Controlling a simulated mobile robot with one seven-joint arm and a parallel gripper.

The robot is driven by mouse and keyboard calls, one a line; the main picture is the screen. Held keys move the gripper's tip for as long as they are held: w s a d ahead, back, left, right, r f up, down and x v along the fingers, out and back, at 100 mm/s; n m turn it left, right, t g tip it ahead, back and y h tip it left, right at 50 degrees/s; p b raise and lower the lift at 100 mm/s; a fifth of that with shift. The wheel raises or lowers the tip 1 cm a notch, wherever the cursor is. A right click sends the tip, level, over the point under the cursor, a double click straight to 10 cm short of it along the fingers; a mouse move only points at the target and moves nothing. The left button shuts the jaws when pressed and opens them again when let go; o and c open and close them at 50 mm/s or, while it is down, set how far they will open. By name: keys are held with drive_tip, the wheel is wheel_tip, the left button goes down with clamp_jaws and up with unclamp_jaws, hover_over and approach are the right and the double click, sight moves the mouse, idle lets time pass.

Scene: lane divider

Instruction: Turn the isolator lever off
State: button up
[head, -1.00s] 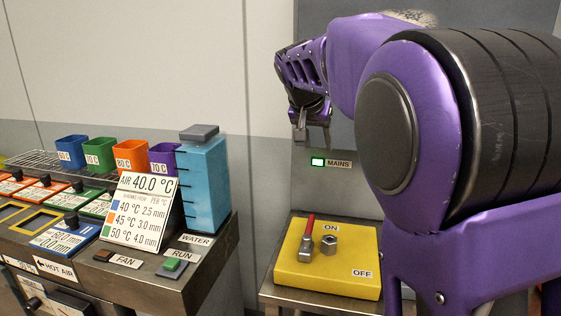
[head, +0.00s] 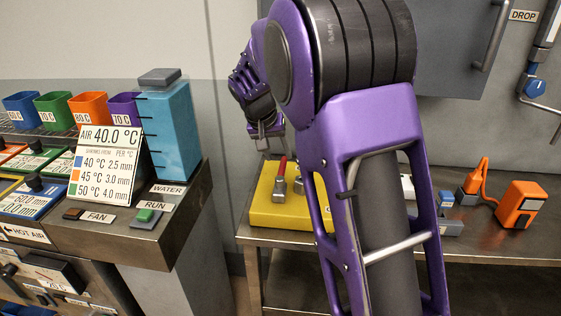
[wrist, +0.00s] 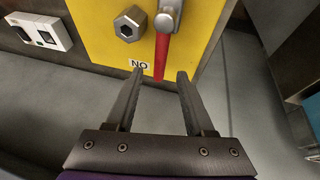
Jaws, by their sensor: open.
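The isolator lever has a red handle (head: 282,166) and a metal pivot, and stands on a yellow box (head: 262,213). In the wrist view the red handle (wrist: 162,55) points toward the ON label (wrist: 139,64). A hex nut (wrist: 130,24) sits beside the lever. My gripper (head: 268,146) is open and empty, above the box close to the lever. In the wrist view its fingertips (wrist: 160,73) lie either side of the handle's end; I cannot tell whether they touch it. My arm hides the box's right part, and the OFF label does not show.
The box stands on a metal bench (head: 480,245). An orange device (head: 520,204) with a cable lies on its right. A grey cabinet (head: 440,50) stands behind. On the left are a counter with a blue water tank (head: 170,125), a sign (head: 105,160) and coloured cups.

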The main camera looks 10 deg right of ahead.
sight(282, 163)
drive_tip(key=shift+x, duration=2.05)
clamp_jaws()
